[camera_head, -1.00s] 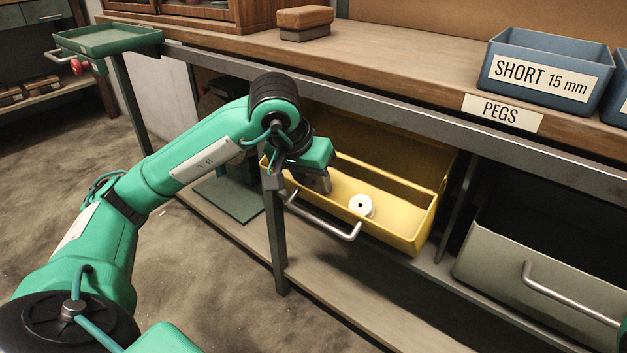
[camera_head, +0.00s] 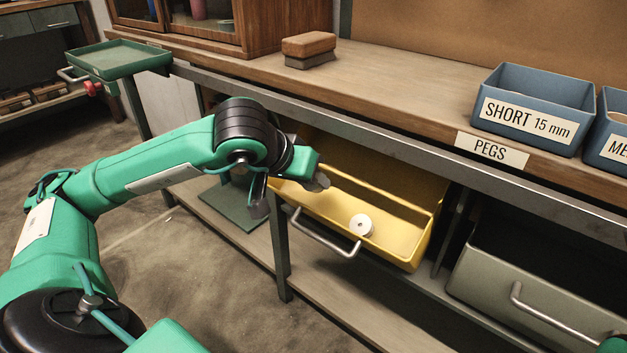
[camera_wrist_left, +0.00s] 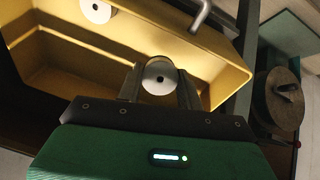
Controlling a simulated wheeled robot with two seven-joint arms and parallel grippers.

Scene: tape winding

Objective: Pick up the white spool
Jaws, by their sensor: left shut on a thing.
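My left gripper (camera_wrist_left: 160,70) is shut on a white spool (camera_wrist_left: 159,86), whose round face shows between the two fingers in the wrist view. In the head view the left gripper (camera_head: 318,183) is over the left end of the open yellow drawer (camera_head: 400,238), and I cannot make out the held spool there. Another white spool (camera_head: 361,225) lies in the drawer, apart from the gripper; it also shows at the top of the wrist view (camera_wrist_left: 97,10).
The drawer's metal handle (camera_head: 322,233) sticks out in front, beside a bench leg (camera_head: 280,250). The workbench (camera_head: 400,90) overhangs the drawer. A grey open drawer (camera_head: 480,290) is to the right. A dark round object (camera_wrist_left: 280,98) shows at the right of the wrist view.

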